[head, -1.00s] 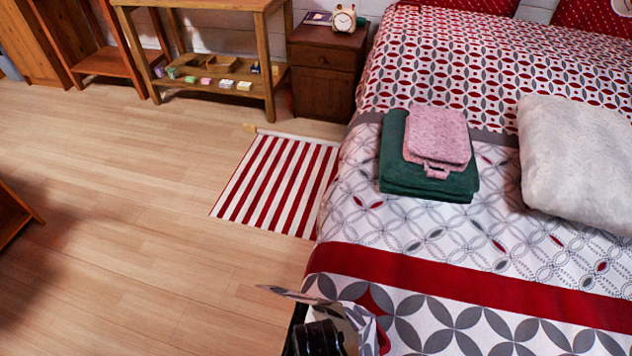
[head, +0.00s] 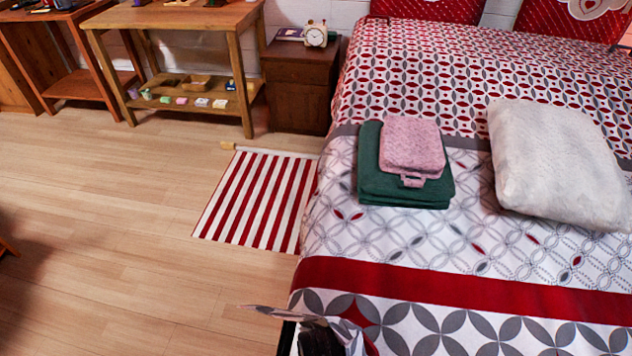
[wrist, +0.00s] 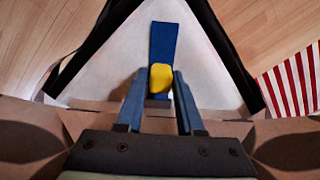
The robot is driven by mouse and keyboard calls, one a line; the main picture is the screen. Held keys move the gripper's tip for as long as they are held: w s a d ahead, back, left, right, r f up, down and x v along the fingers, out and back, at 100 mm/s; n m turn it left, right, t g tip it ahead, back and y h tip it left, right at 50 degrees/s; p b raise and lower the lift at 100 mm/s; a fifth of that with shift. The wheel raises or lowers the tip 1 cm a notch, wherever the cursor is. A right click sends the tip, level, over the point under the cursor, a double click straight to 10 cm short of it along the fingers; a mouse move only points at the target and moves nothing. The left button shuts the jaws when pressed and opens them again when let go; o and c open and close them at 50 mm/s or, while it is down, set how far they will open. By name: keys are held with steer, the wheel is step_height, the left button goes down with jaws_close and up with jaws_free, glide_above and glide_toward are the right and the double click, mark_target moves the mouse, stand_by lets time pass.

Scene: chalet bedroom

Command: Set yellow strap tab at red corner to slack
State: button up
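In the wrist view a yellow tab (wrist: 160,78) sits between the tips of my gripper (wrist: 161,80). A blue strap (wrist: 164,42) runs from the tab toward the top of the picture. They lie over a pale, triangle-shaped surface (wrist: 115,68) with dark edges on both sides. My two blue-grey fingers stand apart, one on each side of the tab. I cannot tell whether they press on it. No red corner can be made out in the wrist view. The tab and strap do not show in the head view.
The bed (head: 460,285) fills the right, with folded green (head: 370,190) and pink towels (head: 410,145) and a white pillow (head: 555,165). A striped rug (head: 255,200) lies beside it. A nightstand (head: 298,95) and wooden shelf table (head: 170,17) stand behind. Floor at left is clear.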

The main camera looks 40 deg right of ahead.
steer(key=o, duration=0.3)
step_height(320, 180, up, 13)
steer(key=p, duration=0.3)
steer(key=shift+p, duration=0.4)
